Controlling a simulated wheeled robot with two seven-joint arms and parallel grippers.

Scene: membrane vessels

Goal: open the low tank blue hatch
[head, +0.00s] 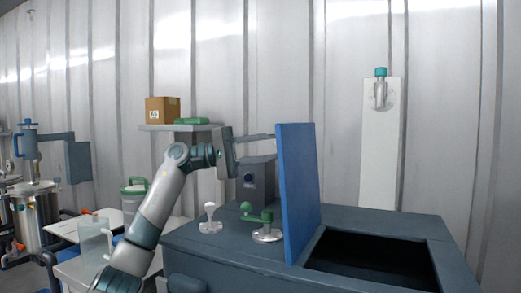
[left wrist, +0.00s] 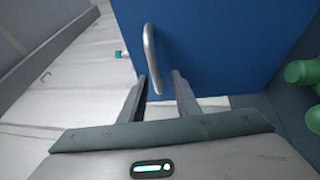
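The low tank (head: 384,221) is a dark grey box at the lower right. Its blue hatch (head: 299,190) stands nearly upright at the left edge of the dark rectangular opening, which is uncovered. My left gripper (head: 272,136) is at the upper left side of the hatch, fingers pointing at it. In the left wrist view the blue hatch (left wrist: 215,45) fills the upper middle, with a curved silver handle (left wrist: 149,52). The left fingers (left wrist: 160,84) are apart, and the handle's lower end is near the gap between their tips. Nothing is clamped. My right gripper is not in view.
On the tank top left of the hatch are a green-handled valve (head: 262,229), a white knob fitting (head: 210,217) and a dark box (head: 257,182). A shelf (head: 170,127) with a cardboard box (head: 162,110) is on the wall behind. Steel vessels (head: 37,210) stand far left.

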